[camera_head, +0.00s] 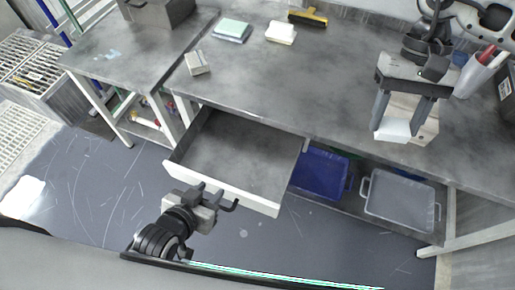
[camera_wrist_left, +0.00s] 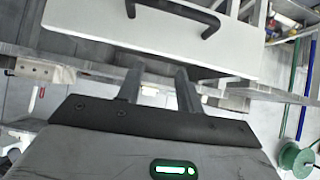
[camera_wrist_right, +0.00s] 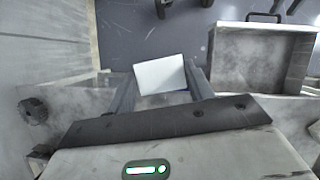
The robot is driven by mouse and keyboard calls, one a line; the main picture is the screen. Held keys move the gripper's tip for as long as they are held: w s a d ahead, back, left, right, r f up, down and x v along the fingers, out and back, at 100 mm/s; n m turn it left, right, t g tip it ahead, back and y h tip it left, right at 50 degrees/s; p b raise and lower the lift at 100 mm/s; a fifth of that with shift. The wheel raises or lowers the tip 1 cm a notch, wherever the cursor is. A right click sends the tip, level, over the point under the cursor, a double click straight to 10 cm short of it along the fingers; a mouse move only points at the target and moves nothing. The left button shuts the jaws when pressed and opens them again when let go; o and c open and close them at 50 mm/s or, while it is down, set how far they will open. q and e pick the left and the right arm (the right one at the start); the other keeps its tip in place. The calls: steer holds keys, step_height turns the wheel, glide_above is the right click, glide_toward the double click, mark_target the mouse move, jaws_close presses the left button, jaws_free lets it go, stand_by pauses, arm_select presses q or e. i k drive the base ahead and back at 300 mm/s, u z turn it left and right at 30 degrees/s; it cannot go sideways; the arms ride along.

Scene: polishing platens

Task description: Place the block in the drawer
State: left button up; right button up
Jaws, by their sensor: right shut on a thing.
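A white block (camera_head: 393,128) is held between the fingers of my right gripper (camera_head: 400,112), above the right part of the bench. The right wrist view shows the block (camera_wrist_right: 161,77) with a finger on either side. The drawer (camera_head: 235,150) is pulled out from under the bench, and its visible inside is empty. My left gripper (camera_head: 215,196) is open and empty in front of the drawer front. In the left wrist view its fingers (camera_wrist_left: 158,85) are apart, below the black drawer handle (camera_wrist_left: 172,8) and not around it.
A cup with pens (camera_head: 475,75) stands at right. A blue bin (camera_head: 320,173) and grey tray (camera_head: 400,200) sit below.

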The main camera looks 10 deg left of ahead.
mark_target(236, 165)
steer(key=k, duration=0.35)
steer(key=u, duration=1)
steer(key=i, duration=0.65)
steer(key=z, duration=0.35)
